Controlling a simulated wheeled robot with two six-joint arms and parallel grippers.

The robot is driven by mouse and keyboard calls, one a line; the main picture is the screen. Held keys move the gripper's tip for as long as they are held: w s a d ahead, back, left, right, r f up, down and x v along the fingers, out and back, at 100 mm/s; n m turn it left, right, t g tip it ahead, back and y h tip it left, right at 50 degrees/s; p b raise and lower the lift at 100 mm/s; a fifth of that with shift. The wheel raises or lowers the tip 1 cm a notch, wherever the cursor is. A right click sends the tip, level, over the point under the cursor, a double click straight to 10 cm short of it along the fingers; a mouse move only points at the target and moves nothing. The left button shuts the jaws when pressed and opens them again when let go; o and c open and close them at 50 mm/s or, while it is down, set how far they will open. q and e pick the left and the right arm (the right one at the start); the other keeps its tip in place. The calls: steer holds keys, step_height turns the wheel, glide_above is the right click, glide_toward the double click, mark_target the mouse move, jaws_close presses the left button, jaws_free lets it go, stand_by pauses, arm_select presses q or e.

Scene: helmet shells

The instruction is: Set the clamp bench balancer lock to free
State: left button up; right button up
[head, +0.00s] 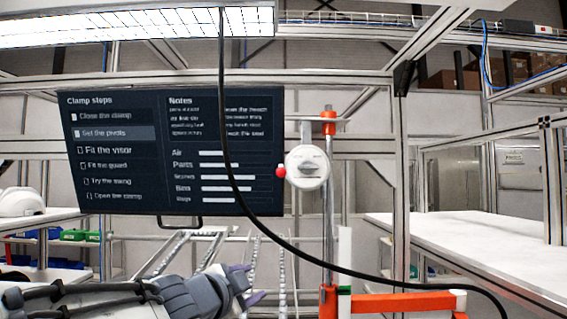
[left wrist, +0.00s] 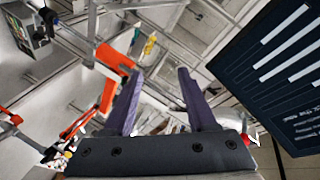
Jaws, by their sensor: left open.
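The balancer (head: 306,168) is a round white housing on an upright pole, with a grey knob on its face and a red ball (head: 281,171) at its left side. I cannot read the lock's setting. My left gripper (head: 249,283) is open and empty, below and to the left of the balancer, apart from it. In the left wrist view the two purple fingers (left wrist: 157,74) are spread with nothing between them. A red spot (left wrist: 243,140) at the right edge of the gripper there looks like the ball, mostly hidden. My right gripper is not in view.
A dark screen (head: 170,150) hangs left of the balancer. A black cable (head: 285,243) loops in front of screen and pole. An orange clamp arm (head: 400,303) stands at lower right. A white bench (head: 480,250) is at right, and a white helmet shell (head: 20,203) at far left.

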mark_target(277, 172)
arm_select(q)
step_height(277, 172, up, 21)
steer(key=s+a+m+g+h+p, duration=0.15)
steer(key=m+h+p, duration=0.55)
steer(key=m, duration=0.8)
steer(key=shift+g+h, duration=0.4)
steer(key=shift+g, duration=0.05)
steer(key=p+x, duration=0.1)
steer(key=x, duration=0.3)
steer(key=p+x, duration=0.2)
steer(key=x, duration=0.3)
steer(key=shift+w+d+r, duration=0.1)
steer(key=shift+w+r, duration=0.1)
steer(key=shift+w+d+f, duration=0.1)
steer(key=shift+w+d, duration=0.3)
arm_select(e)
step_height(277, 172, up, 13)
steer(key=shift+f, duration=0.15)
arm_select(q)
jaws_close()
